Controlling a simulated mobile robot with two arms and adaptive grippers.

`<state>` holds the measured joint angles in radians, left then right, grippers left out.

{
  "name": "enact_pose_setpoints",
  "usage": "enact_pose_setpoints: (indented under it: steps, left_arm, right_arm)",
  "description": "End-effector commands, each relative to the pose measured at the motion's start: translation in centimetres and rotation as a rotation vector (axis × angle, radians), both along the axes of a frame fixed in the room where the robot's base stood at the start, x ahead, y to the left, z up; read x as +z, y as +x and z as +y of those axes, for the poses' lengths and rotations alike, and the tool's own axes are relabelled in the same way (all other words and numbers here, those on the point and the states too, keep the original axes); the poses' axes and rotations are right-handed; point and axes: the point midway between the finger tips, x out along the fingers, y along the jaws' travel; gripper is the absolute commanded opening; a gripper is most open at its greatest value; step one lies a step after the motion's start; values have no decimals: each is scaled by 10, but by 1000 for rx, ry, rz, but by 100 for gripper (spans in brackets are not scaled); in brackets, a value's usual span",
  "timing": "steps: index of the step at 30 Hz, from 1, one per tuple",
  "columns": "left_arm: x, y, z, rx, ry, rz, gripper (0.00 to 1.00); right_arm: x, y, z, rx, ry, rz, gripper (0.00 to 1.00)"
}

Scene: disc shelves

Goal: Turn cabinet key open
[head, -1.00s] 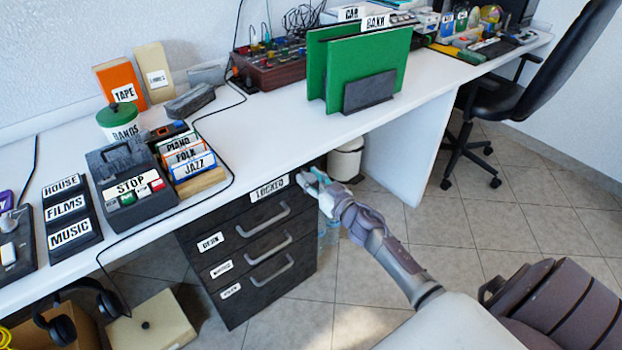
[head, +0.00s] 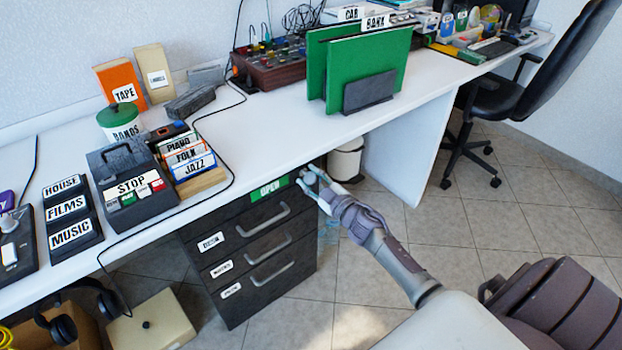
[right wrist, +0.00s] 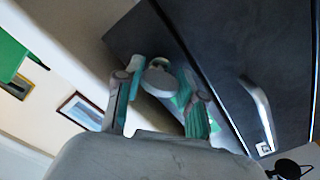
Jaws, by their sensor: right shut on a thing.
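The dark cabinet (head: 225,290) stands under the white desk, with several drawers and grey handles. A green label reading OPEN (head: 269,189) is at the top of its front. My right gripper (head: 308,178) is at the cabinet's upper right front corner, just right of the label. In the right wrist view, the gripper (right wrist: 160,92) is shut on the round grey key (right wrist: 158,77) at the cabinet front. Part of the key is hidden by the fingers. The green label shows behind the fingers. My left gripper is not in view.
The white desk (head: 262,135) overhangs the cabinet closely. A bin (head: 346,160) stands right of the cabinet, behind my right gripper. Headphones (head: 75,318) and a beige box (head: 150,325) are at lower left. The tiled floor (head: 480,235) at right is open, with an office chair (head: 520,80) beyond.

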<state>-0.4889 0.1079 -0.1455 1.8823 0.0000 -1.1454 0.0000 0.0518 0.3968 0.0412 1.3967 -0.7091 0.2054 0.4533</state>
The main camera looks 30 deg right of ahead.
Motion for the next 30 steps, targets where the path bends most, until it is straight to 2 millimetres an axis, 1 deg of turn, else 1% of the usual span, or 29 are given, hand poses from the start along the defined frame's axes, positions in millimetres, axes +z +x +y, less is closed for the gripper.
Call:
enact_pose_setpoints:
  steps: [5,10,14,15,18,24,30]
  left_arm:
    - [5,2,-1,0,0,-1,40]
    - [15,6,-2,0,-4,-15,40]
    - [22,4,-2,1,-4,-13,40]
    - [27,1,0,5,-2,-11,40]
    - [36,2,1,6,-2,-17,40]
    - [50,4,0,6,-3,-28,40]
    - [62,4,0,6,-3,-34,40]
  right_arm:
    - [-1,0,0,1,-169,-13,4]
    - [-1,0,0,1,-331,-25,4]
    - [-2,0,0,0,-454,-34,4]
    - [-2,0,0,0,-491,-37,4]
    - [-2,0,0,1,-581,-45,4]
    - [-2,0,0,1,-738,-57,4]
    - [-2,0,0,1,-850,-66,4]
